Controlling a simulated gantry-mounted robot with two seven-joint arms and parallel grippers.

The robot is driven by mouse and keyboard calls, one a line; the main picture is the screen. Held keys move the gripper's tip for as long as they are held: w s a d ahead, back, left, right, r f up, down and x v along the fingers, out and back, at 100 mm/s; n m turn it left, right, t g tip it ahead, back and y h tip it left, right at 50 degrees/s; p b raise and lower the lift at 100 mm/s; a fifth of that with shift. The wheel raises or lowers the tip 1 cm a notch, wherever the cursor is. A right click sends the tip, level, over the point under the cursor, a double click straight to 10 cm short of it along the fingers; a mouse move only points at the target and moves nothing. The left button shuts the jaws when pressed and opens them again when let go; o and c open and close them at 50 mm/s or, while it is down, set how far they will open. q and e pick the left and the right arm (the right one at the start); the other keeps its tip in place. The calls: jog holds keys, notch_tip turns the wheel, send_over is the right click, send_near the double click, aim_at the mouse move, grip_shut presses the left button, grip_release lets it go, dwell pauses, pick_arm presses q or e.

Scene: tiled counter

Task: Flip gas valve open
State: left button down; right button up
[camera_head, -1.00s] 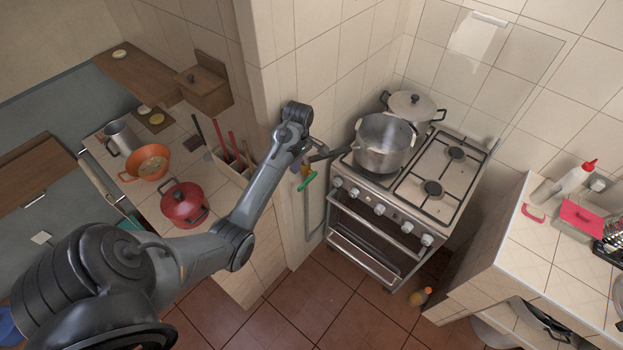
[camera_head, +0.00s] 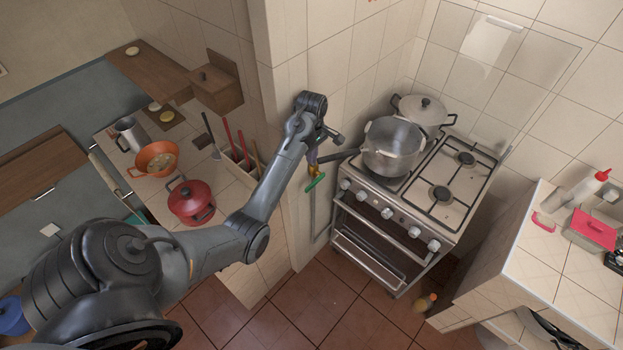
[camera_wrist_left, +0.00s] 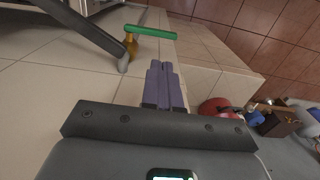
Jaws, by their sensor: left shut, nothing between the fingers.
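The gas valve has a green lever handle (camera_head: 315,182) on a brass body and sits on the tiled wall left of the stove. The handle (camera_wrist_left: 150,31) and the brass body (camera_wrist_left: 131,46) also show in the left wrist view. My left gripper (camera_head: 312,160) is just above the valve in the head view. Its purple fingers (camera_wrist_left: 164,68) are shut together and empty, pointing at the handle with a small gap that I cannot judge exactly. My right gripper is not in view.
A stove (camera_head: 440,190) holds a large pot (camera_head: 392,148) whose long handle (camera_head: 340,155) reaches out close to my gripper and the valve. A hose (camera_head: 312,215) hangs below the valve. A counter (camera_head: 245,180) with a red pot (camera_head: 190,203) is at left.

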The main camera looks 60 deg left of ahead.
aim_at(312, 184)
pick_arm(q)
notch_tip(312, 184, down, 12)
jog(key=p, duration=0.3)
jog(key=shift+w, duration=0.1)
dwell(0.4)
